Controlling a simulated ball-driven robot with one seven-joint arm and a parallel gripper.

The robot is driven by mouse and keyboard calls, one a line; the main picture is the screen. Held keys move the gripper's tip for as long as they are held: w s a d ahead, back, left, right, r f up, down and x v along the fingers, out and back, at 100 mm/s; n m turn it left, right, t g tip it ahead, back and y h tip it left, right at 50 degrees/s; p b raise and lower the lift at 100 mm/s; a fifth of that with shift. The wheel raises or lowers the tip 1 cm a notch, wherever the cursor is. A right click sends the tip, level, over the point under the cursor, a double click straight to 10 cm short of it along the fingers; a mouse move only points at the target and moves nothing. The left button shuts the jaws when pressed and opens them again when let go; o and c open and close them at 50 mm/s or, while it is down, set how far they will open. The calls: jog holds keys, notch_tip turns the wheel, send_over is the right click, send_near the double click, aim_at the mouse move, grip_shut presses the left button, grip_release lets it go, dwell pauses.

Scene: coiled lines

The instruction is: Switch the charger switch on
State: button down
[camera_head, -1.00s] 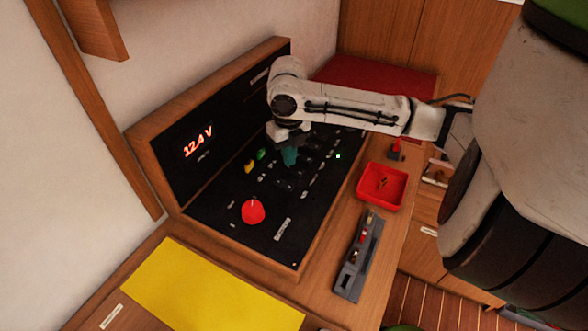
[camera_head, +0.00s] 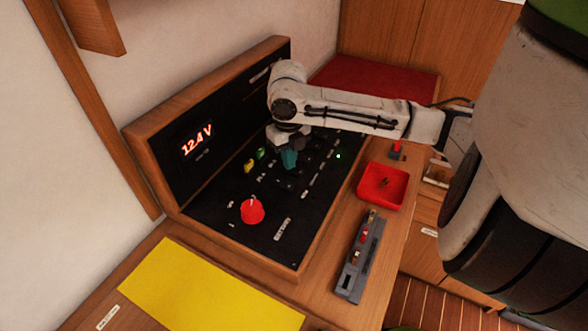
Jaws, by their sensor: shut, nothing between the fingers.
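The black switch panel (camera_head: 249,225) has a row of small dark switches with pale labels; I cannot read which one is the charger switch. A small green light (camera_head: 338,156) glows on the panel to the right of my gripper. My gripper (camera_head: 289,165) has teal fingers, is shut and empty, and points down at the switch rows. Its tips are at or just above the panel; contact cannot be told. The arm and fingers hide part of the switches behind and beneath them.
A red knob (camera_head: 252,210), a yellow knob (camera_head: 249,166) and a green knob (camera_head: 261,153) stand on the panel. A red tray (camera_head: 364,198) and a grey holder (camera_head: 348,284) lie to the right. A yellow sheet (camera_head: 205,290) lies in front.

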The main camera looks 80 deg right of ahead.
jog(key=shift+f, duration=0.2)
jog(key=shift+r+p, duration=2.55)
jog(key=shift+r, duration=1.05)
jog(key=shift+s+f, duration=0.1)
jog(key=shift+s, duration=0.05)
